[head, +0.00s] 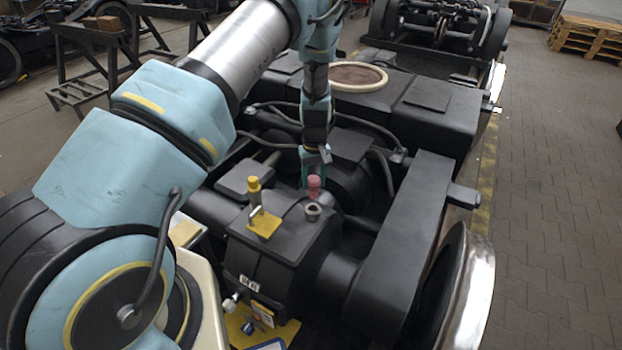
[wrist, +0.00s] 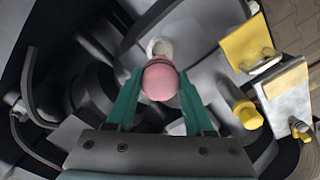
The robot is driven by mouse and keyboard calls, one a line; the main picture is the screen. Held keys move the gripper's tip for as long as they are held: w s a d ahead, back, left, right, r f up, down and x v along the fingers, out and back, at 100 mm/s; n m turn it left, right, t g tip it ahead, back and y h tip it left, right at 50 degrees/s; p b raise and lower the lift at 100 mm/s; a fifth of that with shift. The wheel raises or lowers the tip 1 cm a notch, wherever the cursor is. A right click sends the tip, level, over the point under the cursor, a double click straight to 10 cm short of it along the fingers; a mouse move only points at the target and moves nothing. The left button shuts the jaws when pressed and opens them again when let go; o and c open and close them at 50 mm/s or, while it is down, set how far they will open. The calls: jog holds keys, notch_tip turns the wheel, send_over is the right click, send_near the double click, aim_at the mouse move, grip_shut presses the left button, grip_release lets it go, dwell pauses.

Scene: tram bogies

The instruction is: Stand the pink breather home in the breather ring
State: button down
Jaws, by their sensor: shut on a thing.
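The pink breather (head: 314,184) is held upright between the green fingers of my gripper (head: 314,168). In the wrist view the rounded pink top (wrist: 160,82) sits between the two fingertips (wrist: 159,76). The breather ring (head: 313,211) is a small pale grey ring on top of the black gearbox housing. In the head view it shows just below the breather and apart from it. In the wrist view the ring (wrist: 159,47) lies just past the breather, partly covered by it. The breather's lower end is hard to see.
A yellow-capped post (head: 254,188) with a yellow plate (head: 263,223) stands on the housing left of the ring. Black hoses (head: 365,125) arch behind my gripper. A black frame beam (head: 400,235) and a shiny wheel (head: 467,290) are at right.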

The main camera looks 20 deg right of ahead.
jog(key=shift+f+b, duration=3.1)
jog(key=shift+f, duration=1.35)
jog(key=shift+c, duration=1)
grip_release()
jog(key=shift+r, duration=0.1)
notch_tip(320, 180, up, 10)
jog(key=shift+b, duration=0.8)
jog(key=shift+s+r, duration=0.1)
jog(key=shift+r, duration=0.35)
